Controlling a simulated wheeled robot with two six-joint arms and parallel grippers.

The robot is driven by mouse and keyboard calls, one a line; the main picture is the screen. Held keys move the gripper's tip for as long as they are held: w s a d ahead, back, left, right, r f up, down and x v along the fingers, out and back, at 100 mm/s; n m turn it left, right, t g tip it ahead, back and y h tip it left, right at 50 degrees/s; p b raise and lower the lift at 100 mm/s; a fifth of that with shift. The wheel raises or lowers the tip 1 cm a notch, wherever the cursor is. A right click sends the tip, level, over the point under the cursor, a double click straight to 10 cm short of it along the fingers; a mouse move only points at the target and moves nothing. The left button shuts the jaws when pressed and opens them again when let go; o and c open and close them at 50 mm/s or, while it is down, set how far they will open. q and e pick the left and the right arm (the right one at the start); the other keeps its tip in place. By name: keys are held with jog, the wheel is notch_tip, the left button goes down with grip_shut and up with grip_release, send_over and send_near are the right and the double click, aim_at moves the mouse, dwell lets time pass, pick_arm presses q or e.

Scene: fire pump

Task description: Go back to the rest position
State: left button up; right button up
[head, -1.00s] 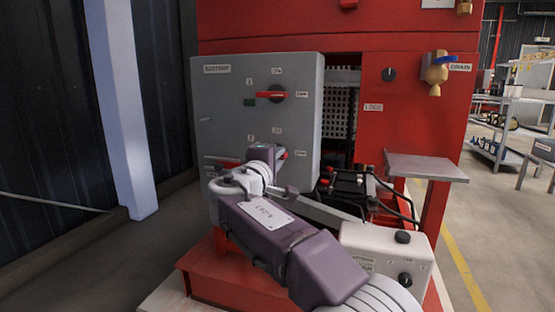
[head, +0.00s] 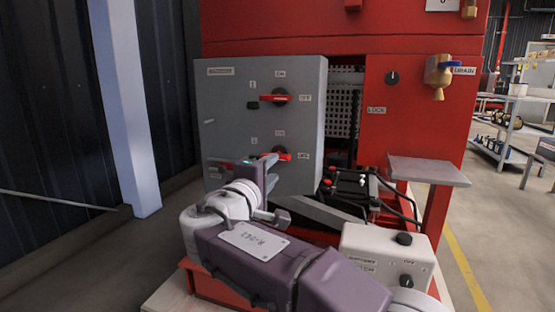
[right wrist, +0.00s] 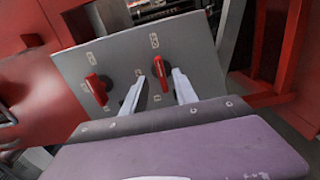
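The grey switch panel (head: 230,105) stands on the red pump unit in the head view. Its upper rotary switch (head: 280,97) has a red handle lying level. The lower rotary switch (head: 283,154) has a red handle, partly hidden by my right gripper (head: 264,163). In the right wrist view the right gripper (right wrist: 158,93) has its two pale fingers apart, open. One red switch handle (right wrist: 160,73) shows between the fingertips; I cannot tell whether they touch it. The other red handle (right wrist: 96,89) is to the left, clear of the fingers. My left gripper is not in view.
A small grey shelf (head: 428,170) juts out at the right, above a white control box (head: 388,253). A battery with cables (head: 355,190) sits in the open bay. A pale post (head: 122,100) stands at left.

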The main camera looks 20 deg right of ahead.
jog(key=shift+v, duration=0.85)
